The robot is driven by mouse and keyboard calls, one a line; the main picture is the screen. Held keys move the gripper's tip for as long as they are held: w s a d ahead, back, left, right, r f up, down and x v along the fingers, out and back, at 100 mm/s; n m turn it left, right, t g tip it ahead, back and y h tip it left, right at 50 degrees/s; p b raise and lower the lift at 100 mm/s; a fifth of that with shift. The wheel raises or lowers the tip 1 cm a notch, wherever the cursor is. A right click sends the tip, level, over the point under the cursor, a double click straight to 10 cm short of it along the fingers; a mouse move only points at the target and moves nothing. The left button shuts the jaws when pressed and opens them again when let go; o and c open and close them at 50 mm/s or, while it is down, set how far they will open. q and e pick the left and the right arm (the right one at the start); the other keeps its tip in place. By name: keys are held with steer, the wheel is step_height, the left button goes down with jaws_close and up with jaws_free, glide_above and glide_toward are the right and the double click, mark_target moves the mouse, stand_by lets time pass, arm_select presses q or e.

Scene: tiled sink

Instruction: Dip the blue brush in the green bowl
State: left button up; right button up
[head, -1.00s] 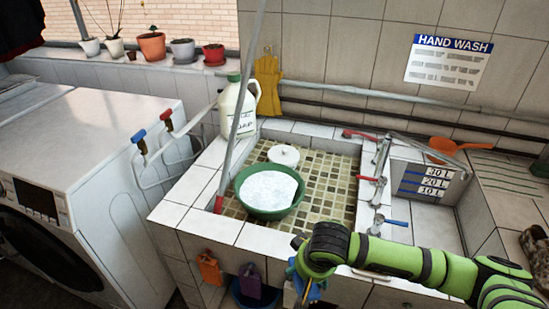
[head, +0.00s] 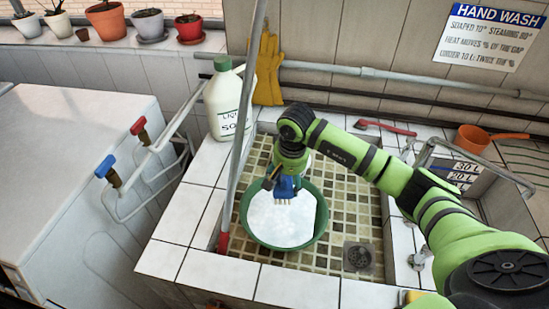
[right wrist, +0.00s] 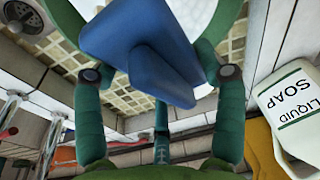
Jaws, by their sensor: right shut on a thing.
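The green bowl (head: 319,235) stands on the tiled sink floor and holds white content. My right gripper (head: 286,178) is shut on the blue brush (head: 288,187), over the far part of the bowl. The brush's pale bristles point down at the white content; I cannot tell whether they touch it. My left gripper is not in view.
A white soap jug (head: 224,100) stands on the sink's back-left corner, near yellow gloves (head: 268,70). A thin grey pole (head: 240,140) rises at the bowl's left. A drain (head: 358,257) lies right of the bowl. An orange scoop (head: 474,138) is at the right.

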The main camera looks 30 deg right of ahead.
steer(key=shift+s+f, duration=0.15)
steer(key=shift+s, duration=0.1)
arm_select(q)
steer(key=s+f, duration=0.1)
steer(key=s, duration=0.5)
arm_select(e)
steer(key=shift+s+f+b, duration=0.1)
steer(key=shift+f+b, duration=0.2)
steer(key=shift+b, duration=0.1)
arm_select(q)
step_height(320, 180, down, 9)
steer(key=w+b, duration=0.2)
steer(key=b, duration=0.7)
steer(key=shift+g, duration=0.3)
arm_select(e)
steer(key=f, duration=1)
steer(key=shift+w+f, duration=0.2)
steer(key=shift+f, duration=0.15)
arm_select(q)
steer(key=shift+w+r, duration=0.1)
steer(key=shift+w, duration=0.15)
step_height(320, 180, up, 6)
steer(key=p, duration=0.6)
arm_select(e)
steer(key=shift+r, duration=5.6)
